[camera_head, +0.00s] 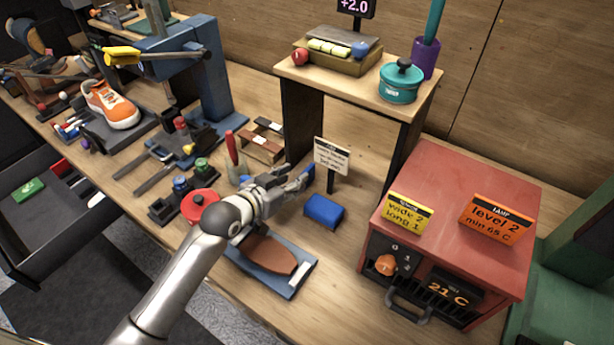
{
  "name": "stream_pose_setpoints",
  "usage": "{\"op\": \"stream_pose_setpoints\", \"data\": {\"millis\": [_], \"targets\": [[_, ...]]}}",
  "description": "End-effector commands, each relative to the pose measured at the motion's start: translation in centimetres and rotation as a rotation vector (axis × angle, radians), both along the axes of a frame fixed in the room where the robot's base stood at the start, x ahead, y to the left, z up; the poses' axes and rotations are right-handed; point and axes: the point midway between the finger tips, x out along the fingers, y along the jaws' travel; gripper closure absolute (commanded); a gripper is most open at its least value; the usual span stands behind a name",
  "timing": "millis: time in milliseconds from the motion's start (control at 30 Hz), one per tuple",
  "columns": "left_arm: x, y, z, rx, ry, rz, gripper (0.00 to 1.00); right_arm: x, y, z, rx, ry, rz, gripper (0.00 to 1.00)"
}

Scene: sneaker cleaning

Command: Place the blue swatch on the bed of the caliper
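My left gripper (302,181) reaches over the middle of the bench, left of the small sign. A small blue patch (308,170) shows at its fingertips. I cannot tell whether this is a held swatch or part of the fingers, nor how far the fingers are apart. A blue block (324,212) lies on the bench just below and right of the gripper, apart from it. No caliper can be made out for certain. A blue plate (237,262) with a brown sole shape (270,254) lies below the gripper, partly hidden by my arm. My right gripper is out of view.
A sign (332,156) stands close right of the gripper. A red heater box (455,225) is at right, and a raised shelf (366,92) behind. A red pot (200,205) and a red-handled tool (232,150) are left of the gripper. An orange sneaker (110,105) sits far left.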

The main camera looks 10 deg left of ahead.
Motion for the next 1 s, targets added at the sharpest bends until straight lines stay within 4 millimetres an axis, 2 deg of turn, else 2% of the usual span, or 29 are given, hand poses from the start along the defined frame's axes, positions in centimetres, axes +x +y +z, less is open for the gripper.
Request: {"op": "stream_pose_setpoints", "data": {"millis": [333,700,1000], "targets": [[3.4,-1.6,-1.4,-0.001,-0.001,0.0,0.64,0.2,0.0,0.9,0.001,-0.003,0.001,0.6],[4.0,-1.8,-1.8,0.0,-0.001,0.0,0.64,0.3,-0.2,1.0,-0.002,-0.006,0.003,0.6],[4.0,-1.8,-1.8,0.0,0.0,0.0,1.0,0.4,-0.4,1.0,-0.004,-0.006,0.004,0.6]]}}
